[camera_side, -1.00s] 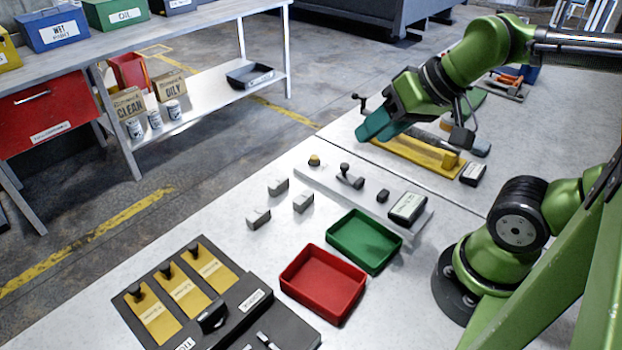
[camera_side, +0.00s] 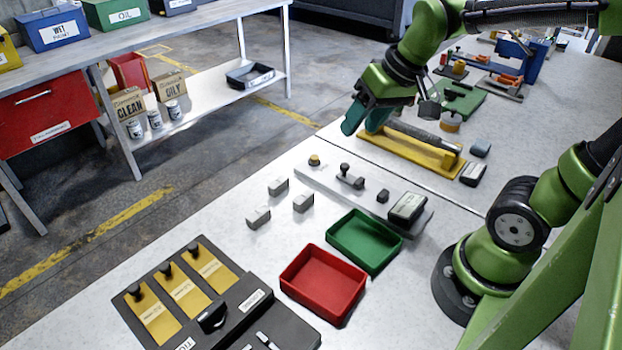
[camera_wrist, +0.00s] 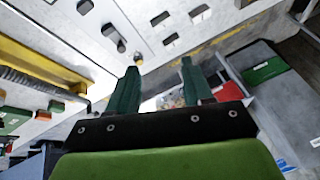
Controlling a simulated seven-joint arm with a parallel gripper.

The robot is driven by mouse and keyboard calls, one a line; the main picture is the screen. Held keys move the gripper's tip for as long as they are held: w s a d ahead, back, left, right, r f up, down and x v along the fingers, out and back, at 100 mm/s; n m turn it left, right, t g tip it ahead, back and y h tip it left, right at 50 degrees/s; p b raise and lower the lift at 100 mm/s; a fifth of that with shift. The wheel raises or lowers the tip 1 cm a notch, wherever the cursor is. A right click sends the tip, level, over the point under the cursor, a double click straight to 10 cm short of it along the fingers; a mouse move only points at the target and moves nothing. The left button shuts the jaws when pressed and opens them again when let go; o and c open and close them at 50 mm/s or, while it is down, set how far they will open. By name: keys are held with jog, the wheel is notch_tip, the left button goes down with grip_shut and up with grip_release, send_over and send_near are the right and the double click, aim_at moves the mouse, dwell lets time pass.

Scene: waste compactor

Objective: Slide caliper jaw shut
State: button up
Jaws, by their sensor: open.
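A long grey bar (camera_side: 325,183), which looks like the caliper, lies flat on the bench. A yellow-topped knob (camera_side: 314,160) stands at its far end. A dark-handled piece (camera_side: 348,178), perhaps the sliding jaw, sits on the bar, apart from the small dark block (camera_side: 382,196) and the labelled box (camera_side: 407,207) at the near end. My gripper (camera_side: 364,124) is open and empty, above and beyond the bar. In the wrist view, my gripper's green fingers (camera_wrist: 159,76) are spread, with the yellow knob (camera_wrist: 138,59) and dark handle (camera_wrist: 113,37) beyond them.
Several small grey blocks (camera_side: 303,202) stand left of the bar. A green tray (camera_side: 338,234) and a red tray (camera_side: 296,281) lie in front. The bench edge is at left.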

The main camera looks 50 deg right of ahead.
aim_at(345, 164)
jog(key=w+d+f+n+g+h, duration=0.15)
jog(key=w+d+n+g, duration=0.35)
jog(key=w+d+n, duration=0.55)
jog(key=shift+n, duration=0.95)
jog(key=f, duration=0.5)
jog(key=s+a+f, duration=0.1)
jog(key=f, duration=0.5)
jog(key=a+f, duration=0.1)
jog(key=f, duration=0.4)
jog(key=shift+s+f, duration=0.35)
